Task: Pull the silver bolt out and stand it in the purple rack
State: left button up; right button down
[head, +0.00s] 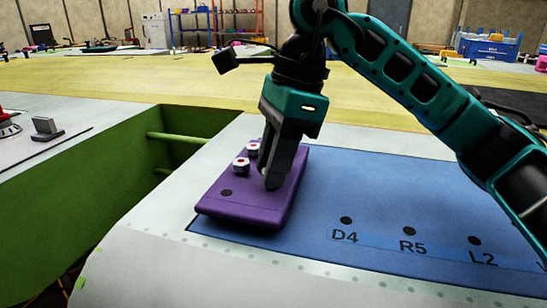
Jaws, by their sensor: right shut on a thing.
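The purple rack (232,210) lies at the left end of the blue panel in the head view. Two bolts with pale heads and red centres, one nearer (241,166) and one farther (252,149), stand upright in it. My right gripper (270,181) points down over the rack, just right of these bolts, with its fingertips at the rack's top. It is shut on the silver bolt, which the fingers hide almost wholly. I cannot tell how deep the bolt sits. An empty dark hole (227,192) shows at the rack's near left. My left gripper is not in view.
The blue panel (390,195) has dark holes above the labels D4 (346,220), R5 (409,231) and L2 (474,240). A green-walled gap (125,165) opens left of the rack. My right arm spans the upper right.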

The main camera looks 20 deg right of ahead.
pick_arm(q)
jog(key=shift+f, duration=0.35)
pick_arm(e)
jog(key=shift+f, duration=0.4)
jog(key=c, duration=0.9)
grip_release()
jog(key=shift+c, duration=0.2)
jog(key=shift+o, duration=0.6)
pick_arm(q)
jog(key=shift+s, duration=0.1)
pick_arm(e)
jog(key=v, duration=0.4)
jog(key=shift+r, duration=0.15)
pick_arm(q)
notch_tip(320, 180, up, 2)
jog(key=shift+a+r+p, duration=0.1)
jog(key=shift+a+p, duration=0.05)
jog(key=shift+p, duration=0.85)
pick_arm(e)
jog(key=v, duration=0.8)
jog(key=shift+d+r, duration=0.2)
jog(key=shift+r, duration=0.1)
